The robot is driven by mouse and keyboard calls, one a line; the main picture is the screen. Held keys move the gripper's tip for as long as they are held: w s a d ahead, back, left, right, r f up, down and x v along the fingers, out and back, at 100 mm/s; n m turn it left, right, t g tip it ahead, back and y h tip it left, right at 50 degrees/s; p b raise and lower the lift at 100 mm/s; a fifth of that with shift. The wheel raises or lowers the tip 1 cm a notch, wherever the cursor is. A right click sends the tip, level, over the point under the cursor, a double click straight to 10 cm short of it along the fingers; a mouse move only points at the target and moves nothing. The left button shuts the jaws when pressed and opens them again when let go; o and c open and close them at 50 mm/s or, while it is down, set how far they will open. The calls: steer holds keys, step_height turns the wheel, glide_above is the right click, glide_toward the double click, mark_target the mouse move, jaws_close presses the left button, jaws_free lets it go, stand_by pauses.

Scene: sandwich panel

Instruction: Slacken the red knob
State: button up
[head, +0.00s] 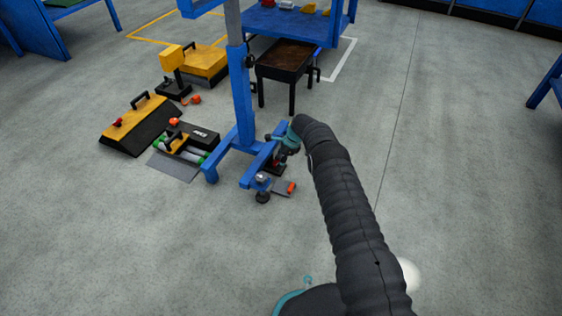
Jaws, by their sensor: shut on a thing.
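My gripper (275,165) is small and dark in the head view, low beside the foot of a blue stand. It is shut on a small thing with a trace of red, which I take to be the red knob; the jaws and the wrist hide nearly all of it. My dark ribbed arm reaches to it from the lower right. How far the knob is turned cannot be seen.
The blue stand (244,105) rises close to the left of my gripper. A grey and orange piece (285,187) lies in front. Yellow and black boxes (138,123) stand at left, a brown-topped table (289,57) behind. The floor at right is clear.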

steer(key=shift+s+a+f, duration=0.15)
steer(key=shift+s+a, duration=0.05)
steer(key=shift+a, duration=0.1)
steer(key=o, duration=1.2)
steer(key=shift+a, duration=0.1)
steer(key=shift+w+d, duration=0.15)
steer(key=shift+d, duration=0.15)
steer(key=v, duration=1.2)
steer(key=shift+w, duration=0.1)
